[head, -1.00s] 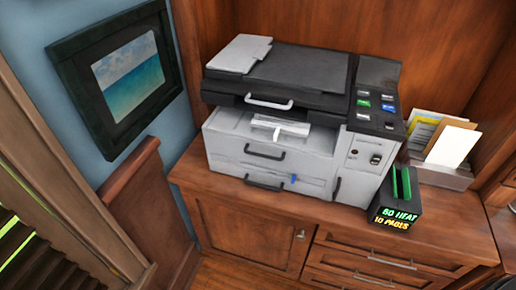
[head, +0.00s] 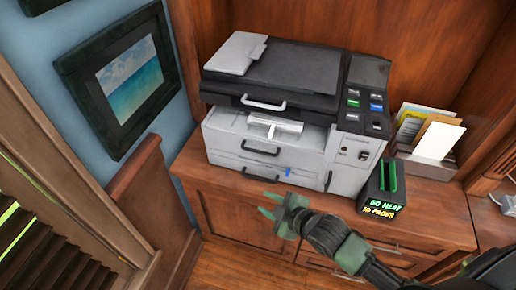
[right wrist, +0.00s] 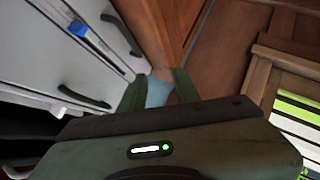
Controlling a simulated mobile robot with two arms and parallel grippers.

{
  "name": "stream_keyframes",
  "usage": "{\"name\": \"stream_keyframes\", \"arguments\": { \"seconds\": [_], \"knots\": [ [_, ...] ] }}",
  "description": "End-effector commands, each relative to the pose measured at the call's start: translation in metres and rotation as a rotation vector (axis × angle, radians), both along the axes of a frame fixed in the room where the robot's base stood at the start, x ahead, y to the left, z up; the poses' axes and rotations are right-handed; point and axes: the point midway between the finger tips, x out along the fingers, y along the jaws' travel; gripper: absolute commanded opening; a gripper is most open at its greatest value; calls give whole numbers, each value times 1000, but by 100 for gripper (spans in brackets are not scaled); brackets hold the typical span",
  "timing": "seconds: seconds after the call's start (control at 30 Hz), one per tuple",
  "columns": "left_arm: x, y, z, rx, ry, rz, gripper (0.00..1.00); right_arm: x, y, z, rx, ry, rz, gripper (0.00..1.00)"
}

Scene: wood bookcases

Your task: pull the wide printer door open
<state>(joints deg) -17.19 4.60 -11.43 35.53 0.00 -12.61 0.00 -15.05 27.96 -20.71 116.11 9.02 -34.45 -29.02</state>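The grey-white printer (head: 225,140) stands on a wooden cabinet. Its wide front has a panel with a black handle (head: 261,148) and a lower panel with another black handle (head: 259,172) and a blue latch (head: 287,172). The front panels look closed. A pale handle (head: 263,104) is on the dark upper part. My right gripper (head: 267,204) is open and empty, in front of and below the printer's lower front. In the right wrist view its green fingers (right wrist: 158,88) are apart, beside the white front (right wrist: 40,60) and its black handles. My left gripper is not in view.
A black box with green slots and lit text (head: 382,195) stands right of the printer, near a paper holder (head: 428,165). A framed picture (head: 130,78) hangs at left above a wooden panel (head: 150,200). The cabinet top (head: 190,165) is narrow in front of the printer.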

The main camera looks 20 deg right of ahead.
Motion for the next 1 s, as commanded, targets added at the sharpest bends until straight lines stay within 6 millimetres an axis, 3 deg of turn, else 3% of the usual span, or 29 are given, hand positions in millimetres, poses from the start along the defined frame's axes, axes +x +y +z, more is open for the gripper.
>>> {"name": "stream_keyframes", "arguments": {
  "seconds": [0.2,0.33,0.5,0.67,1.0],
  "knots": [
    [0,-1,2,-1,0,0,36,54,-18,33,-179,-390,269,32],
    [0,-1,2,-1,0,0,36,72,-39,52,-272,-587,362,32],
    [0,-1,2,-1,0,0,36,80,-55,66,-326,-703,404,32],
    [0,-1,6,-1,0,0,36,91,-50,69,-333,-724,408,32],
    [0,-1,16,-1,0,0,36,134,-20,65,-330,-720,407,32]
  ]
}}
